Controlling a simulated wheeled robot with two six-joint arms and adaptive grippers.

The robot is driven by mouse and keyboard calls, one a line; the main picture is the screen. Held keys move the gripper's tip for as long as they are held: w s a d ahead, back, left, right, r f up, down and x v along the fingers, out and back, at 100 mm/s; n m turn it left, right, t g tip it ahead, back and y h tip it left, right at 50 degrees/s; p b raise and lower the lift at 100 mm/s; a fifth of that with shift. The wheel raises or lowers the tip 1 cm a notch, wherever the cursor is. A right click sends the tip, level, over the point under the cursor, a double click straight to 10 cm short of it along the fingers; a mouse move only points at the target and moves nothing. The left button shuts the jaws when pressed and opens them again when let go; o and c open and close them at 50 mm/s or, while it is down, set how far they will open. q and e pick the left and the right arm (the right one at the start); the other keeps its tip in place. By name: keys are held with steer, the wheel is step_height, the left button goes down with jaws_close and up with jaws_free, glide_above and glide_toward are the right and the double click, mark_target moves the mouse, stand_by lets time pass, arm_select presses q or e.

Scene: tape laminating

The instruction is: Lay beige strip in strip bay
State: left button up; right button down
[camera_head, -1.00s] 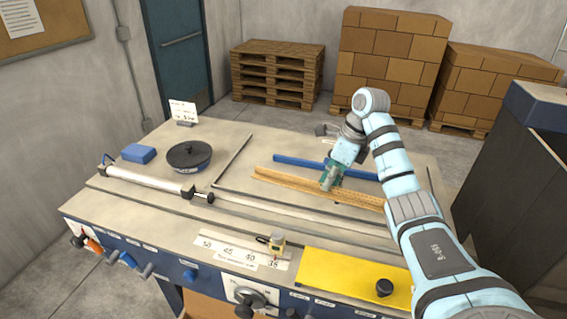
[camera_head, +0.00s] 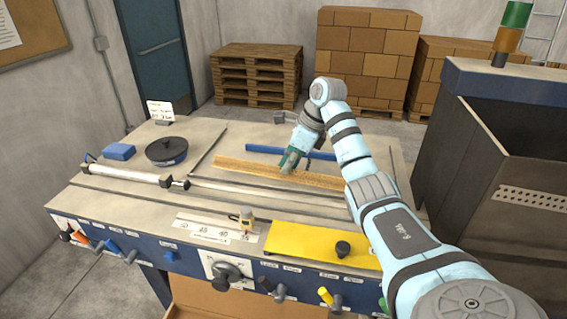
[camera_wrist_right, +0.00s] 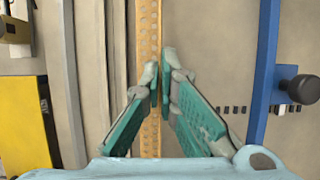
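The beige strip (camera_head: 235,167) is long, thin and perforated. It lies lengthwise across the middle of the bench top, in front of the blue bar (camera_head: 268,150). My right gripper (camera_head: 288,168) is shut on the strip partway along its length. In the right wrist view the two fingertips (camera_wrist_right: 160,82) are close together at the strip's right edge, and the strip (camera_wrist_right: 147,35) runs on past them. I cannot tell whether the strip touches the bench or hangs just above it. No part is clearly marked as the strip bay. My left gripper is out of view.
A thin rail (camera_head: 208,150) stands left of the strip, and long rails cross in front. A black round pot (camera_head: 166,152), blue block (camera_head: 119,152) and white-handled roller (camera_head: 125,174) are at left. A yellow plate (camera_head: 300,242) with a black knob lies front right.

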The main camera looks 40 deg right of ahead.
steer(key=shift+s, duration=0.2)
steer(key=shift+w+f, duration=0.2)
steer(key=shift+w, duration=0.25)
steer(key=shift+w+f, duration=0.25)
steer(key=shift+w, duration=0.25)
steer(key=shift+s+d, duration=0.25)
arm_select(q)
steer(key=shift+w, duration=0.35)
arm_select(e)
steer(key=shift+f, duration=0.1)
steer(key=shift+w+a, duration=0.1)
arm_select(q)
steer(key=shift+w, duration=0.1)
arm_select(e)
steer(key=shift+a+f, duration=0.1)
steer(key=shift+f, duration=0.1)
steer(key=shift+f, duration=0.35)
